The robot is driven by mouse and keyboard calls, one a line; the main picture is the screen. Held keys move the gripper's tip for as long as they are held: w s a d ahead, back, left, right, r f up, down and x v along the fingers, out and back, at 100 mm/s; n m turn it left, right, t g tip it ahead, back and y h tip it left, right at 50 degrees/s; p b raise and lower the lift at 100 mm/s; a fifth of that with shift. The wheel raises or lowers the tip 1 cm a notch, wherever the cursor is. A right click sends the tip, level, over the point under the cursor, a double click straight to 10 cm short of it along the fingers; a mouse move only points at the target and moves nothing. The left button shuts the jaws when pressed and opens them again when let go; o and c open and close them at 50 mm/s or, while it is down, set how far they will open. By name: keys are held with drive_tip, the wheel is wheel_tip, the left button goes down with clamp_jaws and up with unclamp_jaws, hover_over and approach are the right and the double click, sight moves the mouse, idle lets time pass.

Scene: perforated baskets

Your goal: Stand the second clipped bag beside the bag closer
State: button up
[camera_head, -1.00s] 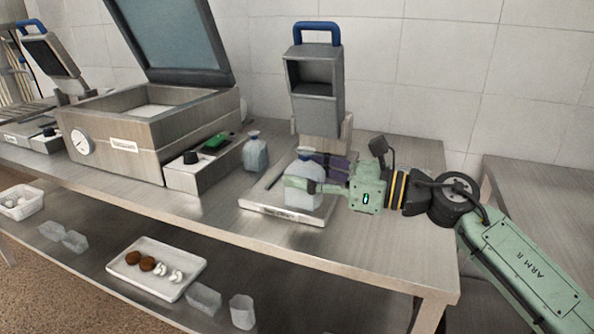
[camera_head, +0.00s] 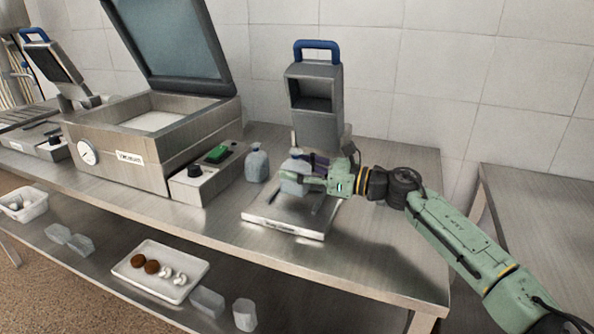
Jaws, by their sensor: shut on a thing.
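The bag closer (camera_head: 316,105) is a grey upright machine with a blue handle and a flat labelled base plate (camera_head: 283,226) in front. One pale bluish clipped bag (camera_head: 257,165) stands upright on the table just left of the bag closer. My gripper (camera_head: 308,174) comes in from the right and is shut on the second clipped bag (camera_head: 289,184), with fingers across its body. This bag is roughly upright in front of the bag closer, over the rear of the base plate. Whether its bottom touches anything is unclear.
A vacuum machine (camera_head: 150,135) with its lid raised stands at the left, with a control box (camera_head: 205,178) holding a black knob and green button. A white tray (camera_head: 160,270) and clear containers sit on the lower shelf. The tabletop at the right front is clear.

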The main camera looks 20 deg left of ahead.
drive_tip(key=shift+f, duration=0.8)
drive_tip(key=shift+f+b, duration=0.25)
drive_tip(key=shift+b, duration=0.25)
drive_tip(key=o, duration=1.4)
drive_tip(key=shift+c, duration=0.2)
drive_tip(key=shift+r+p, duration=0.15)
drive_tip(key=shift+p, duration=0.2)
